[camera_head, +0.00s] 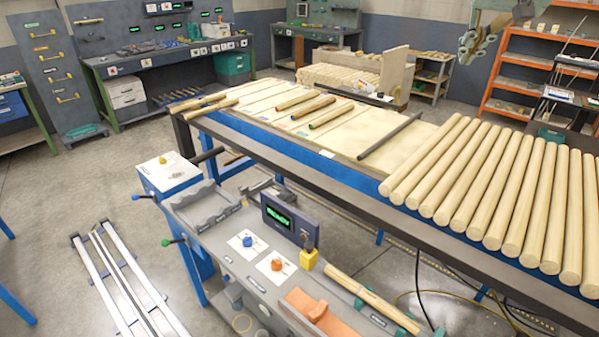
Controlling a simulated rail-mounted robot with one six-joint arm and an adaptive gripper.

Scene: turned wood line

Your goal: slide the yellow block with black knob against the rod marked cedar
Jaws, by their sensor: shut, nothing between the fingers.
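The yellow block (309,259) with a black knob on top stands on the grey bench, just below the display box. A pale rod (372,299) lies in green supports to the right of the block, its near-left end close to it; I cannot tell whether they touch. I cannot read any cedar marking on it. Several rods with coloured ends (313,108) lie on the long table, their markings too small to read. My gripper (478,48) appears at the top right, partly cut by the frame, shut and empty, far from the block.
The grey bench (233,238) also holds a display box reading READY (290,218), a blue knob (247,241), an orange knob (277,264) and an orange piece (306,304). Many thick pale rods (500,190) cover the table's right side. A dark bar (390,136) lies beside them.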

